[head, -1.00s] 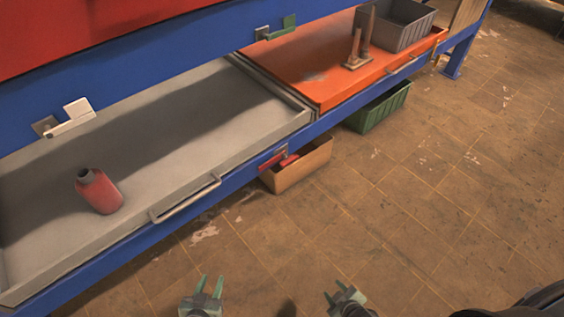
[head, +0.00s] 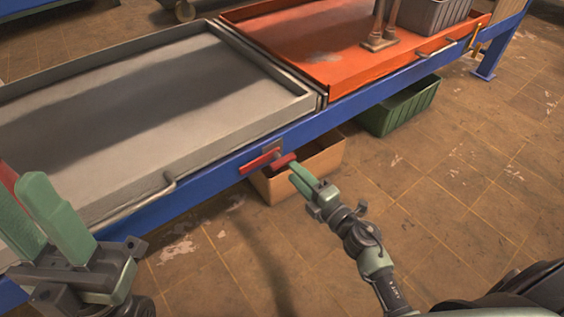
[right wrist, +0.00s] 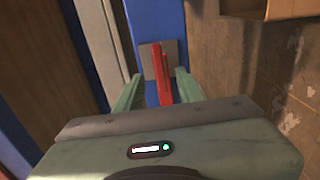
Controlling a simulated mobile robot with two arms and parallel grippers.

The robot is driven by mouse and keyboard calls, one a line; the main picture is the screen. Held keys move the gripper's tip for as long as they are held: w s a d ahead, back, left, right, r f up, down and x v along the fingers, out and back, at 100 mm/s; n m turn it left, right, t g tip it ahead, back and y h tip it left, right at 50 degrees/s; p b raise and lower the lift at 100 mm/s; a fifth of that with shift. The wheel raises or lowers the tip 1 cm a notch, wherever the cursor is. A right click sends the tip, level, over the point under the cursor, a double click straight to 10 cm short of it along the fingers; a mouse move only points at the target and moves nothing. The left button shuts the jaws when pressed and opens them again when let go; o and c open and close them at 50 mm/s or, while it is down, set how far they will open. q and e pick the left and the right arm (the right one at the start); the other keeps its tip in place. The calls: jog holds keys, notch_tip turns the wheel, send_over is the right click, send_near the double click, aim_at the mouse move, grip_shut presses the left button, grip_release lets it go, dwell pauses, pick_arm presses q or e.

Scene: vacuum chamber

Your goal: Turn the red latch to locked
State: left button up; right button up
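The red latch (head: 262,161) is on the blue front beam, below the corner where the grey and orange trays meet. Its red bar sticks out toward me. My right gripper (head: 296,171) is at the latch, fingers pointing at it. In the right wrist view, the red bar (right wrist: 163,76) stands between the two green fingers of the gripper (right wrist: 158,90), with a gap on each side; a grey plate is behind it. The gripper is open. My left gripper (head: 40,205) is large at the lower left, its fingers apart, away from the latch.
A cardboard box (head: 300,172) stands on the floor below the latch, and a green bin (head: 400,108) to its right. The grey tray (head: 130,95) has a front handle. A red thing (head: 8,177) shows behind my left gripper, mostly hidden.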

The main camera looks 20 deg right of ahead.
aim_at(285, 164)
jog(key=b+x, duration=0.1)
jog(key=x, duration=0.5)
jog(key=shift+w, duration=0.15)
jog(key=shift+c, duration=0.4)
grip_shut()
dwell(0.9)
